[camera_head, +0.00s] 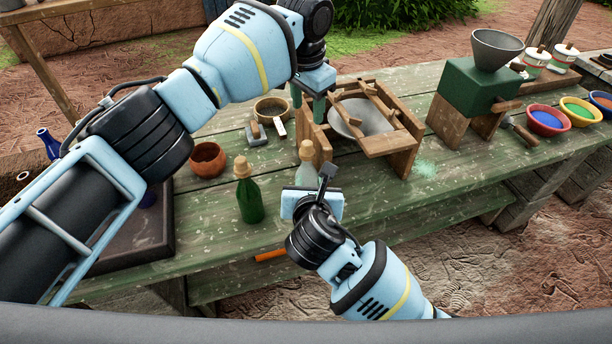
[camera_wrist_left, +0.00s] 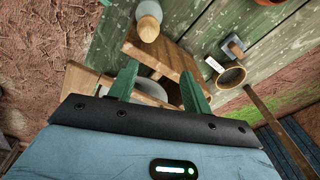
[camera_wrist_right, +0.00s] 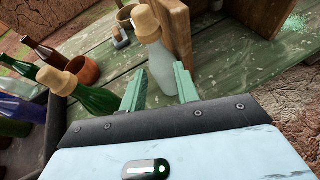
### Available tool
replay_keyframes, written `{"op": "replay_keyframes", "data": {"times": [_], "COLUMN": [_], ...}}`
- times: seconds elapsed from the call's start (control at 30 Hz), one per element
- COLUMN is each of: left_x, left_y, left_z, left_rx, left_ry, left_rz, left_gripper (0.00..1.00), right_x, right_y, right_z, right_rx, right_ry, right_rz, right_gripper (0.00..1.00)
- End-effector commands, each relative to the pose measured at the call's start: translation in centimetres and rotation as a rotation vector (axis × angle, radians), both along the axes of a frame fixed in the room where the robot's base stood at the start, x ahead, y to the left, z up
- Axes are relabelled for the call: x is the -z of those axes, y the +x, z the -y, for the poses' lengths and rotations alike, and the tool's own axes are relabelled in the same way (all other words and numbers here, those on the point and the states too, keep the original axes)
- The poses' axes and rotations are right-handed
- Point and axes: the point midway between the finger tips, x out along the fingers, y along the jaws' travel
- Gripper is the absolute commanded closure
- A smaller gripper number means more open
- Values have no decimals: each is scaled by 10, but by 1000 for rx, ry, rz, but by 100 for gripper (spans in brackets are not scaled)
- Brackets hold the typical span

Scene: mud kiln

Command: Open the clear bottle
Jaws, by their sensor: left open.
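The clear bottle (camera_head: 305,176) stands upright near the front of the green table, with a tan cork (camera_head: 306,150) in its neck. My right gripper (camera_wrist_right: 160,72) is low at the bottle, its green fingers closed in on either side of the glass body. The cork also shows in the left wrist view (camera_wrist_left: 148,29), beyond the fingertips. My left gripper (camera_head: 308,108) is open and empty, above and behind the bottle, near the left side of the wooden frame.
A wooden frame with a metal bowl (camera_head: 362,117) stands right behind the clear bottle. A corked green bottle (camera_head: 249,200) and a clay pot (camera_head: 208,160) are to the left. A green grinder with a funnel (camera_head: 480,95) and colored bowls (camera_head: 547,121) are at the right.

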Motion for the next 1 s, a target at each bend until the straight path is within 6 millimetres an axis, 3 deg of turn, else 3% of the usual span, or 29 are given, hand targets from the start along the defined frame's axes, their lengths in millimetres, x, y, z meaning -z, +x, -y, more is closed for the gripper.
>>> {"op": "replay_keyframes", "data": {"times": [0.17, 0.47, 1.0], "left_x": [2, 3, 2], "left_y": [-24, -25, -25], "left_z": [2, 2, 2], "left_rx": [32, 35, 34], "left_ry": [27, 28, 28], "left_rz": [-123, -133, -130], "left_gripper": [51, 51, 51], "right_x": [-13, -10, 14], "right_y": [3, 10, 69], "right_z": [-3, -3, -5], "right_rx": [-18, -16, -17], "right_ry": [-71, -77, -74], "right_rz": [27, 27, 26], "right_gripper": [69, 69, 69]}}
